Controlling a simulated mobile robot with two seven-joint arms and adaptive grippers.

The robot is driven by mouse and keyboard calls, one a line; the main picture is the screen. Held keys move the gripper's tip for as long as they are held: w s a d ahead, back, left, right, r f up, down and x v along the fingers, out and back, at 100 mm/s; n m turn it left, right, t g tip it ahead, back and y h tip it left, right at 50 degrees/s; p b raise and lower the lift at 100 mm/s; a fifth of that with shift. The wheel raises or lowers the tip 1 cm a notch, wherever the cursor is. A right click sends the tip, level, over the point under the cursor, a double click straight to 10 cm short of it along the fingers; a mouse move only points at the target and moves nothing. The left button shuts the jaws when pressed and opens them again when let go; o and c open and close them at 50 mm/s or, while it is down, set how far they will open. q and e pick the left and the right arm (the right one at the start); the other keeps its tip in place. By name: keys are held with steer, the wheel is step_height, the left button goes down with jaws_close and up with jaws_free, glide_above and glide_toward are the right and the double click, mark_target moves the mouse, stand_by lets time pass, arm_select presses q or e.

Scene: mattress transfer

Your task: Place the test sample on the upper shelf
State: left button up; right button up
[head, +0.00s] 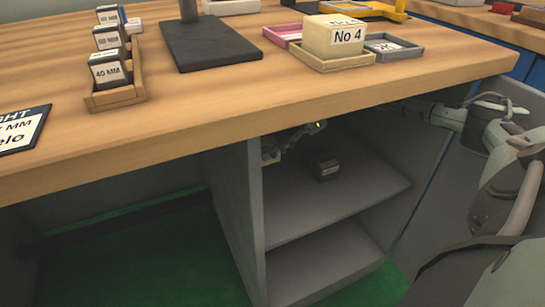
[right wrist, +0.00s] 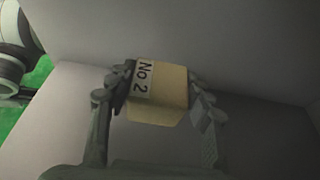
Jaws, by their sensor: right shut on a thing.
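The test sample (right wrist: 160,95), a pale yellow foam block labelled "No 2", sits between the two fingers of my right gripper (right wrist: 158,88) in the right wrist view. The gripper is shut on it, fingers on opposite sides. In the head view my right arm reaches under the tabletop from the right, and the gripper (head: 285,145) is inside the cabinet above the upper shelf (head: 300,215), near its left wall. The sample is mostly hidden there. I cannot tell whether it touches the shelf. My left gripper is not in view.
The lower shelf (head: 325,270) looks empty. The table edge (head: 250,120) overhangs the cabinet. On the table stand a "No 4" foam block (head: 335,38) on a wooden tray and a rack (head: 115,97) of labelled blocks.

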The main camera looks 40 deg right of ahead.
steer(key=shift+f+b, duration=0.5)
steer(key=shift+f, duration=2.4)
steer(key=shift+f+b, duration=0.25)
steer(key=shift+b, duration=0.05)
steer(key=o, duration=1.1)
steer(key=shift+r, duration=0.1)
steer(key=shift+r+p, duration=0.2)
steer(key=shift+p, duration=0.15)
steer(key=v, duration=0.7)
steer(key=shift+s+d, duration=0.1)
steer(key=shift+d, duration=0.15)
